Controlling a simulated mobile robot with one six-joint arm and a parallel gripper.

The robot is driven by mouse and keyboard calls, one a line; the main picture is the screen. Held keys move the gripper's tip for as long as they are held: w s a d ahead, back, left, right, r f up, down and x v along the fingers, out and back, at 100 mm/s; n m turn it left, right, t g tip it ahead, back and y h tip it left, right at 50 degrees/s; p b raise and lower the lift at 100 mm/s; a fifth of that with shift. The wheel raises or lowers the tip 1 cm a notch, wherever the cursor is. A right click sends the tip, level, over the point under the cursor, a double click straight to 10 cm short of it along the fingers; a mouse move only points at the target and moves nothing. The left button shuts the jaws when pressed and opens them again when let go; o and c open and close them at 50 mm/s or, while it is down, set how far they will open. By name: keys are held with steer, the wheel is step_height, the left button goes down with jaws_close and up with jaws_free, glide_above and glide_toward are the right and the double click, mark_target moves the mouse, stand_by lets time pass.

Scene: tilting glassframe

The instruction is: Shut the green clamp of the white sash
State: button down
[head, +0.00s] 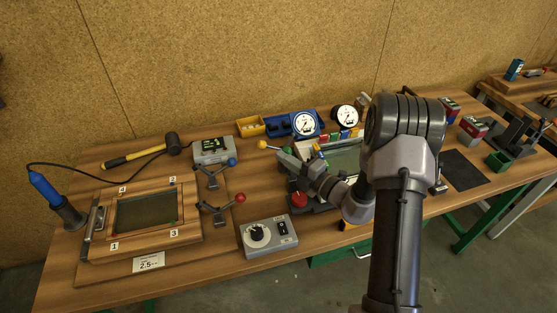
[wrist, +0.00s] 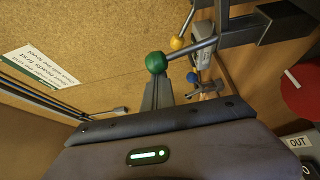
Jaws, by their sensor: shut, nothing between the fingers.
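The green clamp shows in the wrist view as a green ball knob (wrist: 155,62) on a bare metal rod that runs right to a dark bracket. My gripper (wrist: 157,84) is shut, with its narrow fingers pointing up the picture at the ball. The ball overlaps the fingertips; I cannot tell whether they touch. In the head view my gripper (head: 289,158) is left of the greenish pane (head: 345,160), which is partly hidden behind my arm. The white sash's frame is mostly hidden there, and its clamp cannot be made out clearly.
A yellow ball knob (wrist: 176,43) and a blue one (wrist: 192,77) are close beyond the green ball. A red round knob (head: 299,200) stands below my gripper. A grey control box (head: 267,236) is in front. A wooden frame (head: 190,229) lies at the left.

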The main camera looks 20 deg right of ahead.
steer(key=shift+d+r+m+t+p, duration=0.15)
steer(key=shift+d+r+m+p, duration=0.1)
steer(key=shift+d, duration=0.25)
steer(key=shift+d+r+m+t+p, duration=0.15)
steer(key=shift+d+m+p, duration=0.1)
steer(key=shift+d, duration=0.25)
